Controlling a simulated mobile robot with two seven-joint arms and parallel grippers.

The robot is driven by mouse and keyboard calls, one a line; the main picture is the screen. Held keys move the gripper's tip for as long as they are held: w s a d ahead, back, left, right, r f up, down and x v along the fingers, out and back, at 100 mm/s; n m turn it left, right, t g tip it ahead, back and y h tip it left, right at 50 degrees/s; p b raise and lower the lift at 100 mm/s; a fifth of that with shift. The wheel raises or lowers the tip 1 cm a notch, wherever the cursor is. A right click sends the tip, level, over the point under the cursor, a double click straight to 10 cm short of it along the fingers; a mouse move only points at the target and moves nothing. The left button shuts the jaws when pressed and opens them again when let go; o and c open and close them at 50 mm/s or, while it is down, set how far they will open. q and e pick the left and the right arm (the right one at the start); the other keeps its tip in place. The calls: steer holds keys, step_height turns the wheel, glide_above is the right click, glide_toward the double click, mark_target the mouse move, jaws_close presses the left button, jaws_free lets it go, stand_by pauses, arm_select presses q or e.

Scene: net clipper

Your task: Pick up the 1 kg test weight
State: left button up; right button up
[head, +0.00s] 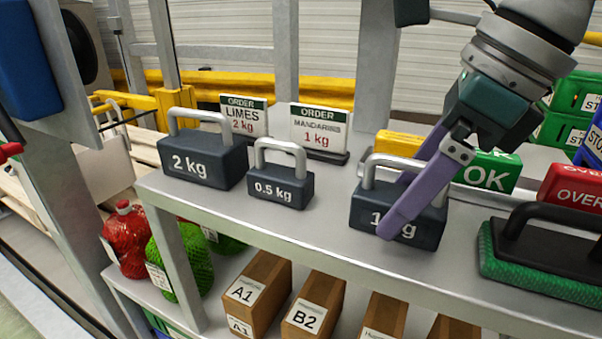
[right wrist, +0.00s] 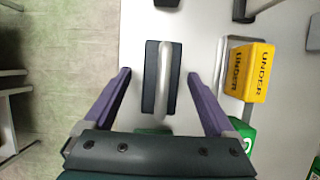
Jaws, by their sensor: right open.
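The 1 kg test weight (head: 368,213) is a dark block with a light grey handle, standing upright on the grey shelf (head: 300,225). My right gripper (head: 397,203) is open, its purple fingers reaching down to the weight, and one covers part of its label. In the right wrist view the weight (right wrist: 151,85) lies between the spread fingers of my right gripper (right wrist: 160,76), with a gap on both sides. The fingers look apart from the weight and its handle. My left gripper is not in view.
The 0.5 kg weight (head: 280,189) and 2 kg weight (head: 205,163) stand to the left. Behind are order signs (head: 318,128), a yellow block (right wrist: 248,75) and a green OK block (head: 486,171). A green-based black-handled tool (head: 530,262) lies to the right.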

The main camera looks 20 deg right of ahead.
steer(key=shift+x, duration=0.8)
steer(key=shift+d, duration=0.1)
jaws_close()
steer(key=shift+r, duration=0.15)
stand_by(0.3)
